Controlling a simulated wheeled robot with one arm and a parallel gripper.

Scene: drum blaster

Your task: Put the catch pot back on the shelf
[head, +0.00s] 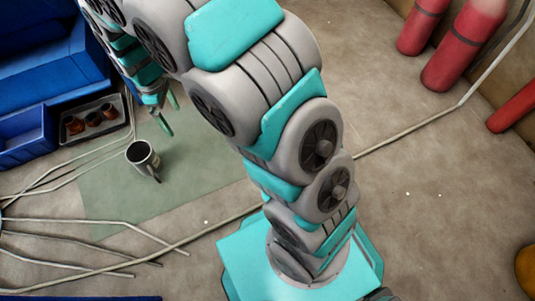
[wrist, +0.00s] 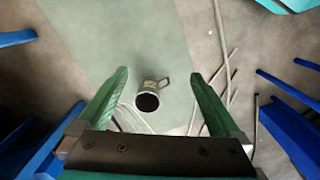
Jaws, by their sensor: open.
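The catch pot (head: 145,162) is a grey metal mug-like pot with a dark opening and a side handle. It looks upright on the green floor patch (head: 200,190) in the head view. The wrist view shows the pot (wrist: 153,87) between the lines of my fingers, with its handle to the upper right. My gripper (head: 174,121) is open and empty, just up and right of the pot in the head picture. In the wrist view my gripper (wrist: 159,74) has both green fingers spread wide, not touching the pot. I cannot tell which blue structure is the shelf.
Blue units (head: 45,70) stand at the upper left, beside a grey tray (head: 127,118) holding several brown cups. Thin pale rods or pipes (head: 70,221) lie left of and below the pot. Red cylinders (head: 465,45) are at the upper right. The floor at right is mostly clear.

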